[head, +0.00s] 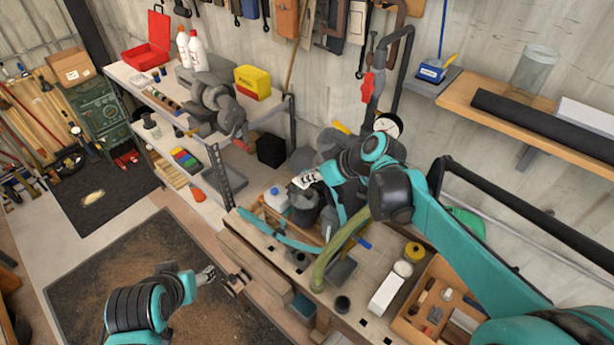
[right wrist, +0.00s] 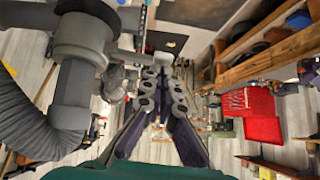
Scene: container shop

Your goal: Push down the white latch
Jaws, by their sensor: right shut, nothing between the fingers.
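I cannot make out the white latch for certain in either view. My right gripper (head: 304,180) reaches in from the right over the workbench. It is shut and empty, beside a dark grey container (head: 304,212) and above a white bottle with a blue cap (head: 275,200). In the right wrist view, its dark fingers (right wrist: 163,78) come together at the middle. A grey machine with a thick pipe (right wrist: 78,75) fills the left of that view. My left gripper (head: 208,275) is low at the left, near the bench's front vise; its finger opening is too small to judge.
A green hose (head: 335,255) arches over the workbench (head: 255,250). A wooden tray (head: 405,328) of small parts and a white box (head: 385,294) lie to the right. A shelf unit (head: 222,178) stands behind left. Open floor with a dark mat (head: 150,262) is at left.

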